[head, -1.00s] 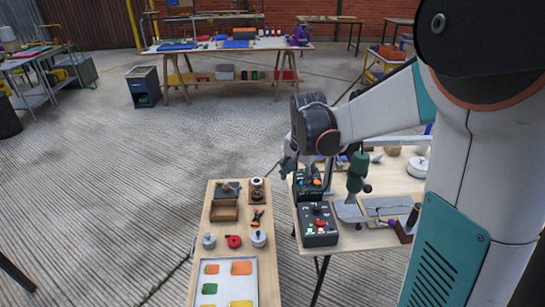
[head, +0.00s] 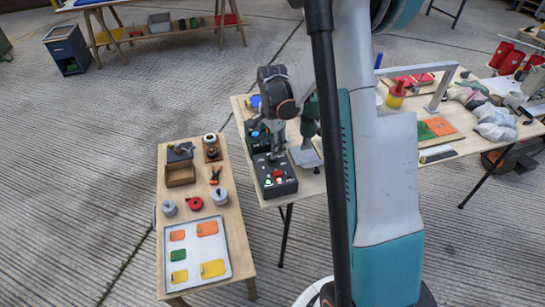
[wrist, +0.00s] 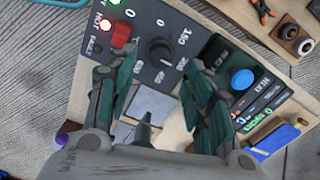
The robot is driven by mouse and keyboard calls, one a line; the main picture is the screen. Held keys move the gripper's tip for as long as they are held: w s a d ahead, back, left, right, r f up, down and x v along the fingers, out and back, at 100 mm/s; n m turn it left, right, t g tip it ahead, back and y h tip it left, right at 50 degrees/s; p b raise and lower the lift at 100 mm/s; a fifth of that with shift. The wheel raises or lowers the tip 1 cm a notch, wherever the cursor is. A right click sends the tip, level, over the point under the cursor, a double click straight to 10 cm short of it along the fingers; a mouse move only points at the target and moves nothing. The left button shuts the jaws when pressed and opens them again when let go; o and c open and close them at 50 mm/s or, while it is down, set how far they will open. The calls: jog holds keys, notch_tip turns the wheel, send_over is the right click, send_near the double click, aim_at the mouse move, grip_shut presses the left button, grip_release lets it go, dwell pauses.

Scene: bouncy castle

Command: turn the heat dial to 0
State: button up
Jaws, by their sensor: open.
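A black control box (wrist: 140,40) stands at the edge of a wooden table; it also shows in the head view (head: 284,187). Its round black heat dial (wrist: 160,50) has a ring of white numbers, with 0 on the far side in the wrist view. I cannot tell for sure where the dial points. My gripper (wrist: 155,90) is open and empty, with its fingers spread below the dial in the picture, apart from it. In the head view my gripper (head: 277,148) is by the back of the box. A red rocker switch (wrist: 121,35) sits left of the dial.
A second box with a blue button (wrist: 242,79) stands close beside the control box. A grey metal plate (head: 306,157) lies to its right. A low table (head: 187,212) with a tray (head: 222,272) stands at left, with a gap between the tables.

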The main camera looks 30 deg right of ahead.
notch_tip(320, 180, down, 5)
jog(key=shift+r+b, duration=0.1)
jog(key=shift+b, duration=0.55)
jog(key=c, duration=1.1)
